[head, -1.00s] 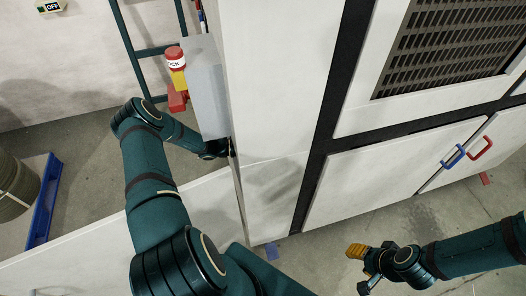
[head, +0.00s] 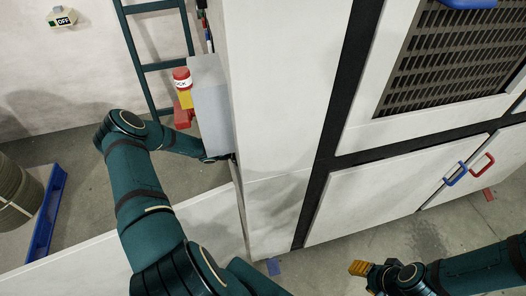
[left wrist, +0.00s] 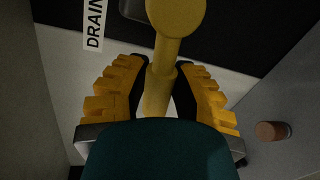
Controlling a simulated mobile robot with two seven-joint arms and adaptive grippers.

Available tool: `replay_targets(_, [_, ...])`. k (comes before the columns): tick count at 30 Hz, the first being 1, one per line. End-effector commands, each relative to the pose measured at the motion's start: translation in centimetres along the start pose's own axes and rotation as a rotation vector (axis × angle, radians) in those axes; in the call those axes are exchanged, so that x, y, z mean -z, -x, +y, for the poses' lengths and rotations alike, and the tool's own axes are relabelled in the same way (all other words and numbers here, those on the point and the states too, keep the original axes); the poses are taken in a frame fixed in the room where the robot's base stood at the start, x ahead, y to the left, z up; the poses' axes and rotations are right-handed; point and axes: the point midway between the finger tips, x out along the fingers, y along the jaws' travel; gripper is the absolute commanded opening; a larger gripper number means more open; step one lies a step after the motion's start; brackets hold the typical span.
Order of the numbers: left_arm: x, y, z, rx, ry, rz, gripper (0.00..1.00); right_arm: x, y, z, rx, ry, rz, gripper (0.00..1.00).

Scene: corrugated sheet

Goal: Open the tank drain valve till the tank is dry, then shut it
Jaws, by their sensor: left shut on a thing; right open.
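The drain valve handle (left wrist: 158,95) is a yellow stem with a round end, next to a white label (left wrist: 95,25) reading DRAIN in the left wrist view. My left gripper (left wrist: 161,78) has its yellow ridged fingers shut on the stem, one on each side. In the head view the left hand is hidden behind the tall white panel edge. My right gripper (head: 362,277) is open and empty above the floor at the lower right. I cannot make out the tank's water level.
A grey box (head: 210,105) with a red-and-yellow lock item (head: 182,85) stands beside my left arm. A white cabinet (head: 395,185) with blue (head: 455,174) and red (head: 482,165) handles fills the right. A low white wall (head: 80,265) runs at lower left. A blue pallet edge (head: 45,215) lies left.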

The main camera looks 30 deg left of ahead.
Motion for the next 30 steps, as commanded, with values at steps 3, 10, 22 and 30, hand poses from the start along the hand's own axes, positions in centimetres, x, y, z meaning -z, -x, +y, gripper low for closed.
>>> replay_targets(3, [0.0, 0.1, 0.7, -0.004, -0.072, 0.015, 0.0, 0.1, 0.3, -0.1, 0.0, -0.001, 0.003, 0.47])
replay_targets(10, [-0.1, 0.2, 1.2, -0.003, -0.17, 0.034, 0.0, 0.3, 0.6, -0.2, -0.001, -0.002, 0.007, 0.47])
replay_targets(22, [-0.1, 0.2, 1.4, -0.004, -0.215, 0.042, 0.0, 0.3, 0.7, -0.2, -0.001, -0.002, 0.008, 0.47])
replay_targets(30, [-0.1, 0.2, 1.5, -0.004, -0.215, 0.042, 0.38, 0.3, 0.7, -0.2, -0.001, -0.002, 0.008, 0.47])
